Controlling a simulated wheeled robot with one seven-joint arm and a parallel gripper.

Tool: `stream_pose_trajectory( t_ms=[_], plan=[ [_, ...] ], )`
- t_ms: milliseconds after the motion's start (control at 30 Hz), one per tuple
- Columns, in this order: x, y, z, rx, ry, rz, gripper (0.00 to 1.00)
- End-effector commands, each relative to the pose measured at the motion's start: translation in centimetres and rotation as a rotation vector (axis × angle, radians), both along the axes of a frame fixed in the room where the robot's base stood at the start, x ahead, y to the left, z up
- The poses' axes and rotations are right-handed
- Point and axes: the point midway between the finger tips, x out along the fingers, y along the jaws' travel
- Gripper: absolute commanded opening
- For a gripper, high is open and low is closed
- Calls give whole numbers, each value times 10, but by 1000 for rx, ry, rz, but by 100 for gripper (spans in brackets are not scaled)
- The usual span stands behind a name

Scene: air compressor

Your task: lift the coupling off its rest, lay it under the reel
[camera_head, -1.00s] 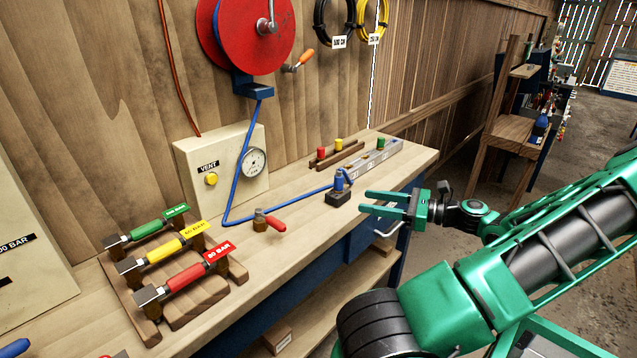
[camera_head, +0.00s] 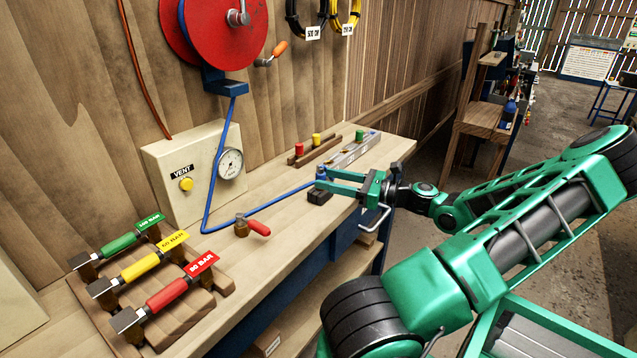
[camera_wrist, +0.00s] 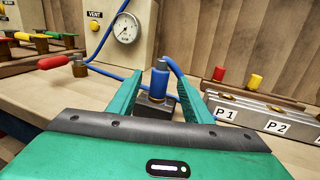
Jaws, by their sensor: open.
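The blue coupling (camera_wrist: 160,78) stands upright on its dark block rest (camera_wrist: 155,103) in the wrist view. A blue hose runs from its top. In the head view the rest (camera_head: 319,197) is near the bench's front edge, and the coupling (camera_head: 321,173) is partly hidden by the fingers. My green gripper (camera_head: 325,181) is open, with its fingers on either side of the coupling. In the wrist view the gripper (camera_wrist: 160,88) shows the coupling between its fingertips; I cannot tell if either touches. The red reel (camera_head: 215,28) hangs on the wall at left, its hose passing through a blue bracket (camera_head: 225,84).
A gauge box (camera_head: 195,165) with a yellow vent button stands against the wall. A red-handled valve (camera_head: 252,226) sits on the bench. A labelled metal rail (camera_head: 350,152) lies behind the gripper. Red, yellow and green whips (camera_head: 150,265) rest at left.

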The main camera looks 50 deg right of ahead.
Motion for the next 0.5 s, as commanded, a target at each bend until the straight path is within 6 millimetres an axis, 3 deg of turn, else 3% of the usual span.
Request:
stream_pose_trajectory(
  t_ms=[200,500],
  plan=[
    [26,10,1,1,-2,2,45],
    [30,11,1,0,0,-1,45]
  ],
)
